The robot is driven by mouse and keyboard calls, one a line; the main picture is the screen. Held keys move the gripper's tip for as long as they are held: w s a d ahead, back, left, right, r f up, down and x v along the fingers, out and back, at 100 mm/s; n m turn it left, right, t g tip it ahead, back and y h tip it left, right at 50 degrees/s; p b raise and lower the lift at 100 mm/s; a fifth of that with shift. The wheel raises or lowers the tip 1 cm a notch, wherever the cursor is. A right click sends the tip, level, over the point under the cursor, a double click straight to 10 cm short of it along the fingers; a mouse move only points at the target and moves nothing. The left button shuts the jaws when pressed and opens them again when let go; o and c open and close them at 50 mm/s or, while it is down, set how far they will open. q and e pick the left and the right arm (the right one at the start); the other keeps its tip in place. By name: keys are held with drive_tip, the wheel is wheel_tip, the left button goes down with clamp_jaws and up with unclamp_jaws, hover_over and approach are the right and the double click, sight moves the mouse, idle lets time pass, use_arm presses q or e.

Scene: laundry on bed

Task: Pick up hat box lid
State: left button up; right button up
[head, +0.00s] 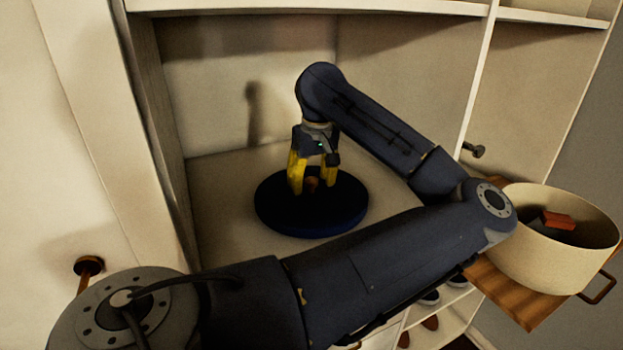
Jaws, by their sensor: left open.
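The hat box lid (335,219) is a round, dark blue disc lying flat on the shelf of the open cabinet. A small brown knob (313,185) stands at its middle. My left gripper (312,189) points down over the lid, its yellow fingers open on either side of the knob. I cannot tell whether the fingers touch the knob or the lid. My right gripper is not in view.
An open cream round box (545,255) with a reddish item (558,221) inside stands on a wooden board (520,302) at the right. The shelf (222,180) around the lid is bare. Cabinet walls close in at left and back. Shoes (430,297) sit below.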

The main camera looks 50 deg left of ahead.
use_arm(q)
drive_tip(key=shift+f, duration=0.25)
clamp_jaws()
idle(0.3)
